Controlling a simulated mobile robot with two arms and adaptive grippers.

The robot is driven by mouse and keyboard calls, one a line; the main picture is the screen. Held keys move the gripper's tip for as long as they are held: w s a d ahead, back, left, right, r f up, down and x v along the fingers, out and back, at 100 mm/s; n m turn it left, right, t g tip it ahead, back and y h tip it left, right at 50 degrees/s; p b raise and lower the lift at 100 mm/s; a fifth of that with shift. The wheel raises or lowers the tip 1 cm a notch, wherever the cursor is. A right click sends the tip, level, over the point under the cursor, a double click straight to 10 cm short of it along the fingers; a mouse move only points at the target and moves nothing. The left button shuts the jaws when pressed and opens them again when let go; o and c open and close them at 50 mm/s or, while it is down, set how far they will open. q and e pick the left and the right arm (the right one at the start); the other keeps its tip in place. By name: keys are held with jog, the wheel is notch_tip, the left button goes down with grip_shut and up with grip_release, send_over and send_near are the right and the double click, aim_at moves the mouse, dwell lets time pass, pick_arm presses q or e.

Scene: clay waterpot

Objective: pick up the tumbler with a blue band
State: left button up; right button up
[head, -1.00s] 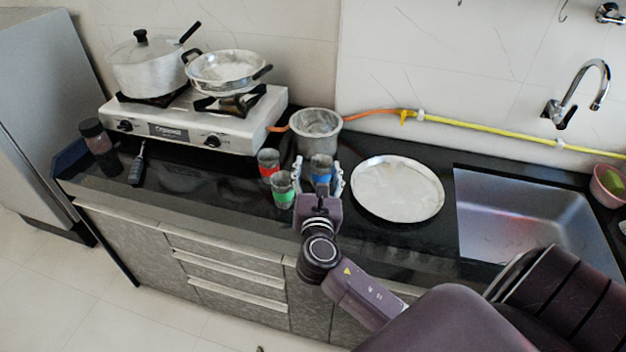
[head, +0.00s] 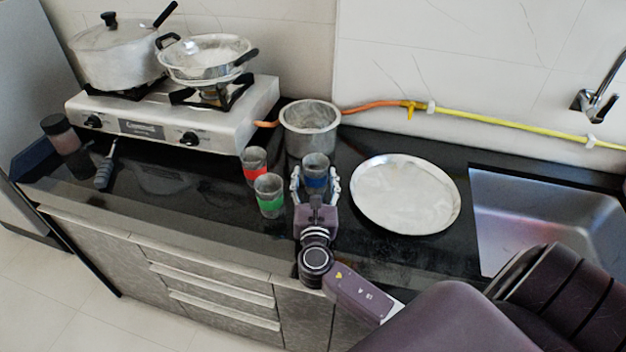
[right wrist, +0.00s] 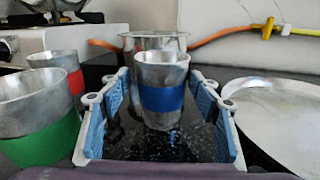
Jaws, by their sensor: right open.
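The tumbler with a blue band (head: 315,174) is a metal cup standing upright on the black counter. In the right wrist view the blue-banded tumbler (right wrist: 161,88) stands in the middle, at the far end of the space between the fingers. My right gripper (head: 316,184) is open, one finger on each side of the tumbler; in the right wrist view the gripper (right wrist: 162,115) shows clear gaps between its blue pads and the cup. Two similar tumblers stand to the left: one with a red band (head: 255,168) and one with a green band (head: 269,195). My left gripper is not in view.
A metal pot (head: 309,128) stands just behind the blue-banded tumbler. A round metal plate (head: 405,194) lies to the right, beside the sink (head: 535,215). A gas stove (head: 170,120) with cookware is at the left. A dark jar (head: 62,135) stands at far left.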

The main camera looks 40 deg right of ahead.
aim_at(316, 167)
jog(key=shift+w+d+f, duration=0.1)
jog(key=shift+d+f, duration=0.05)
jog(key=shift+f, duration=0.4)
jog(key=shift+w+d+f, duration=0.1)
jog(key=shift+f, duration=0.4)
jog(key=shift+w+d+r, duration=0.3)
jog(key=shift+r, duration=0.05)
jog(key=shift+w+d+r, duration=0.1)
jog(key=shift+w+d, duration=0.05)
jog(key=x, duration=0.5)
jog(key=shift+w+d, duration=0.1)
jog(key=shift+w, duration=0.3)
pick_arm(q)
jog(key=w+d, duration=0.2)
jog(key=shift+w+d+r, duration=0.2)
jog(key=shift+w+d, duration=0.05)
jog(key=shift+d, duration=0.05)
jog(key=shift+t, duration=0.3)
pick_arm(e)
jog(key=shift+s, duration=0.1)
jog(key=shift+c, duration=0.2)
jog(key=c, duration=1.2)
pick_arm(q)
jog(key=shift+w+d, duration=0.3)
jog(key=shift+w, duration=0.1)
pick_arm(e)
jog(key=shift+c, duration=0.5)
